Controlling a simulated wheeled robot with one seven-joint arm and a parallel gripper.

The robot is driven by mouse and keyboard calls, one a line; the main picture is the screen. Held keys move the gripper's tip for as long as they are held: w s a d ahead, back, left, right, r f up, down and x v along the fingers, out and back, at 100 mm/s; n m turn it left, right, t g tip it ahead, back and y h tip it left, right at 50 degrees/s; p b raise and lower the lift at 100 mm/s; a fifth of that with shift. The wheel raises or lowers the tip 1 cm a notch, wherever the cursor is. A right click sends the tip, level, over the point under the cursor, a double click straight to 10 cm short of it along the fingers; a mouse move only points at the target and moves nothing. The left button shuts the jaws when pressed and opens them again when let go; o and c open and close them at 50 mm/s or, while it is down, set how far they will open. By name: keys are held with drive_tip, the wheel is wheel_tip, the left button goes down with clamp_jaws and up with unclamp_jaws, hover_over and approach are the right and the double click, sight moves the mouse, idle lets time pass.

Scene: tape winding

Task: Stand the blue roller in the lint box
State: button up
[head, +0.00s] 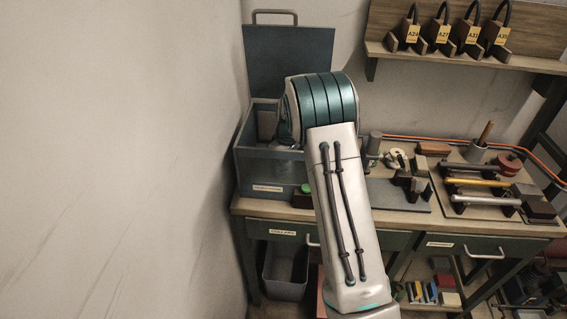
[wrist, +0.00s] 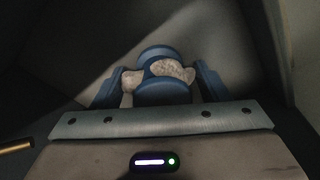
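The blue roller (wrist: 162,92) shows in the wrist view with rounded blue ends and pale speckled patches between them. My gripper (wrist: 160,82) has a blue finger on each side of it and appears closed on it. In the head view my arm hides both the gripper and the roller. A blue-grey box (head: 268,170) with its lid raised stands at the left end of the bench. It appears to be the lint box, though its label is too small to read. My wrist is over its right part. Grey walls surround the roller in the wrist view; its contact with the floor is unclear.
The raised lid (head: 288,60) stands behind the box, and a plain wall is close on the left. Tools and parts crowd the bench to the right, including a tool tray (head: 470,210).

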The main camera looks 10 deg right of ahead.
drive_tip(key=r, duration=0.8)
drive_tip(key=s+d+r+b, duration=0.1)
drive_tip(key=r, duration=0.3)
drive_tip(key=shift+s+r, duration=0.1)
idle(1.0)
